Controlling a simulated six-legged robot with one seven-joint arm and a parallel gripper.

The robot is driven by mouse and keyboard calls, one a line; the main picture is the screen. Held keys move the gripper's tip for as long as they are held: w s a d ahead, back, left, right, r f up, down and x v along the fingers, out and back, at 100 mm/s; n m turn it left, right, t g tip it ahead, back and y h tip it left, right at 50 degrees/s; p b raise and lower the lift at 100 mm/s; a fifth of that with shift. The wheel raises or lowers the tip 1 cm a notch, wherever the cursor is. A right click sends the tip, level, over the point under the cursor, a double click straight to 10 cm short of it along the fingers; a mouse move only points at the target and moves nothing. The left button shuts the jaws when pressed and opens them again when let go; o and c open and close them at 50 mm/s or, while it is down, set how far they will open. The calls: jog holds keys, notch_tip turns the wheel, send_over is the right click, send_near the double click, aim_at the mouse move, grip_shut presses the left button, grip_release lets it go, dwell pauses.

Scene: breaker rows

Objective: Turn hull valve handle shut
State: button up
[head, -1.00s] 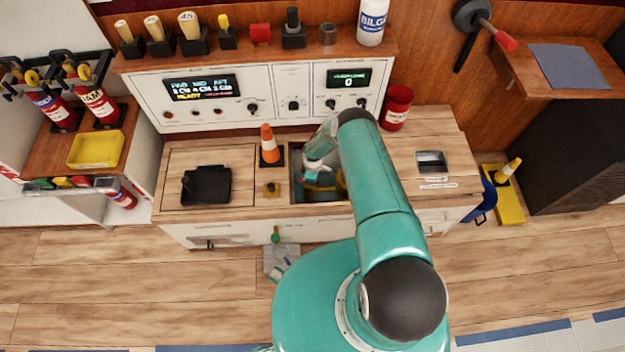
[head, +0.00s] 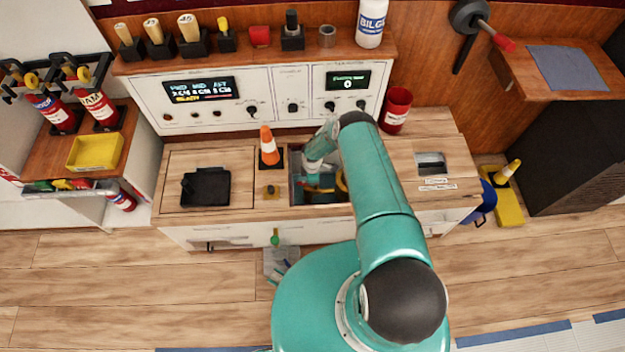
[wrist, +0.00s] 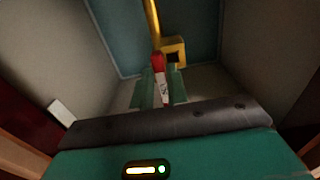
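The hull valve handle is a red lever (wrist: 158,64) with a white label, seen in the wrist view near a yellow pipe and block. It is inside an open recess (head: 297,193) in the wooden counter. My gripper (wrist: 161,88) reaches down into the recess. Its two teal fingers stand close on either side of the handle, with the handle filling the narrow space between them. My arm hides the right part of the recess.
The recess has grey side walls (wrist: 75,50) close around my gripper. A red can (head: 396,108) stands behind at right. A control panel (head: 270,95) rises behind.

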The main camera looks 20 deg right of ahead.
jog(key=o, duration=0.3)
jog(key=shift+r, duration=0.1)
notch_tip(320, 180, up, 14)
jog(key=shift+f, duration=0.2)
dwell(0.7)
